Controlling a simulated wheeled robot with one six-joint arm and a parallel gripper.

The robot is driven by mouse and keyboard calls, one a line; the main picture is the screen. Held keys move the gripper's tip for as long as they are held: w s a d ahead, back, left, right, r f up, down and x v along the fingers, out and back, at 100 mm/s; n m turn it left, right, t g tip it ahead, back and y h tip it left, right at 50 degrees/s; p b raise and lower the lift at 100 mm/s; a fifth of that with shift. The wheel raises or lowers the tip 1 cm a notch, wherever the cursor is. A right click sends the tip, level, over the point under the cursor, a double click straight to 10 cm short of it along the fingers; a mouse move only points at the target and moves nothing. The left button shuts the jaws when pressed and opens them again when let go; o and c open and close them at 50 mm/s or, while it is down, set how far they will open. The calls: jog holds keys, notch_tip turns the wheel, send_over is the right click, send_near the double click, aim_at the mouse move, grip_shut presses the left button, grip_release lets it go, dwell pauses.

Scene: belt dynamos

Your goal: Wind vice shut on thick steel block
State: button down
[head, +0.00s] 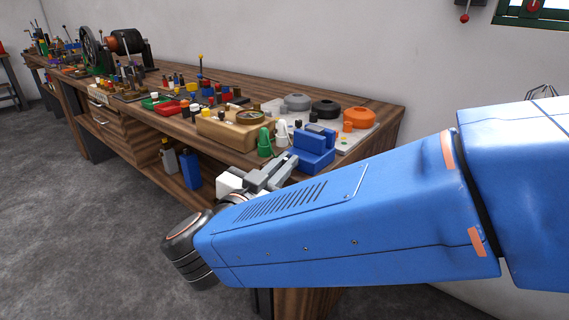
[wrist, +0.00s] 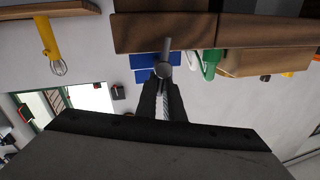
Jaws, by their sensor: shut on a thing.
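The blue vice (head: 312,152) stands at the near front edge of the workbench in the head view. In the wrist view, part of it shows as blue pieces (wrist: 145,62) at the bench edge. A grey rod with a round end, seemingly the vice handle (wrist: 163,70), sticks out in front of the blue body. My gripper (wrist: 164,88) has its two dark fingers closed around the grey rod at the handle. In the head view my gripper (head: 275,178) reaches the vice's front. A small dark grey piece shows at the vice's top; I cannot tell if it is the steel block.
The wooden workbench (head: 385,98) runs far left and is crowded. Near the vice are green and white bottles (head: 264,142), a wooden box (head: 232,133), and orange, black and grey round pieces (head: 357,117). Blue and grey bottles (head: 190,168) stand below. The floor at left is clear.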

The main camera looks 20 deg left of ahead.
jog(key=c, duration=1.9)
grip_release()
jog(key=s+a, duration=0.3)
jog(key=s, duration=1.4)
jog(key=shift+a+f, duration=0.2)
jog(key=shift+s, duration=0.1)
